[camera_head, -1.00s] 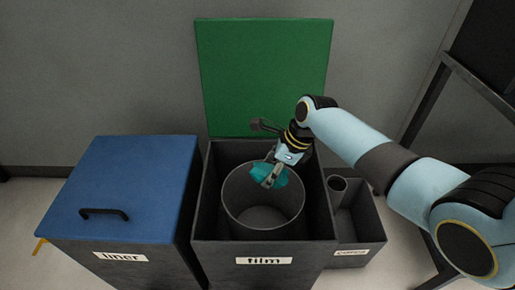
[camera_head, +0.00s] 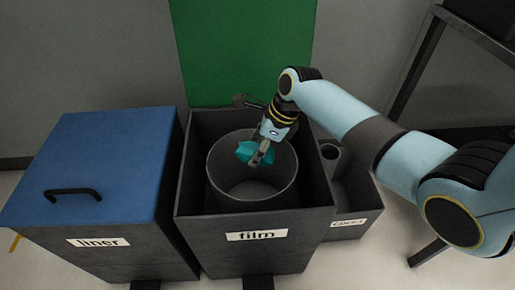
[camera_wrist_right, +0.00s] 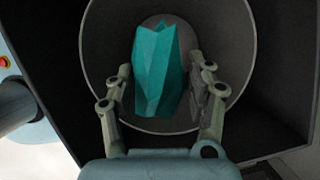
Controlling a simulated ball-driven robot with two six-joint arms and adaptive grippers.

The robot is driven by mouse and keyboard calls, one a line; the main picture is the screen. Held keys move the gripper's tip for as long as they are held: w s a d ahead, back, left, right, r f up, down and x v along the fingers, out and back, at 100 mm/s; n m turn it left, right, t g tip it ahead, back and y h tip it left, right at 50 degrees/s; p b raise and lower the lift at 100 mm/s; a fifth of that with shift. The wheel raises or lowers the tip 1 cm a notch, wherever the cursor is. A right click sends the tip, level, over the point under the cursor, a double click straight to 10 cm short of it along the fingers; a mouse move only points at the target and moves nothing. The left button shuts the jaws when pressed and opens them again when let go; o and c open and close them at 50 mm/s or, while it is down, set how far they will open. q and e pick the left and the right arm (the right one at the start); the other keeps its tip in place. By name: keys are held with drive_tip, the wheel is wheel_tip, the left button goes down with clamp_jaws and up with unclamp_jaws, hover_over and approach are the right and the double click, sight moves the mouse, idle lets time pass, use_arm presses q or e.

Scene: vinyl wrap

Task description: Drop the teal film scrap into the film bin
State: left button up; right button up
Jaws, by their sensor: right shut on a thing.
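The teal film scrap (camera_head: 254,152) is a crumpled, faceted piece held by my right gripper (camera_head: 261,157) over the open mouth of the round inner bucket (camera_head: 225,185). The bucket stands inside the film bin (camera_head: 210,230), a dark box labelled "film". In the right wrist view the scrap (camera_wrist_right: 158,72) sits between the two fingers of my right gripper (camera_wrist_right: 163,90), with the bucket's floor behind it. My left gripper is not in view.
The film bin's green lid (camera_head: 245,50) stands open at the back. The liner bin (camera_head: 95,165), with a closed blue lid and black handle, is on the left. A small dark caddy-like bin (camera_head: 350,195) with a round tube stands on the right. A dark frame (camera_head: 420,60) rises behind it.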

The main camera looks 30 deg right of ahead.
drive_tip(key=o, duration=0.9)
drive_tip(key=v, duration=1.2)
drive_tip(key=shift+s, duration=0.1)
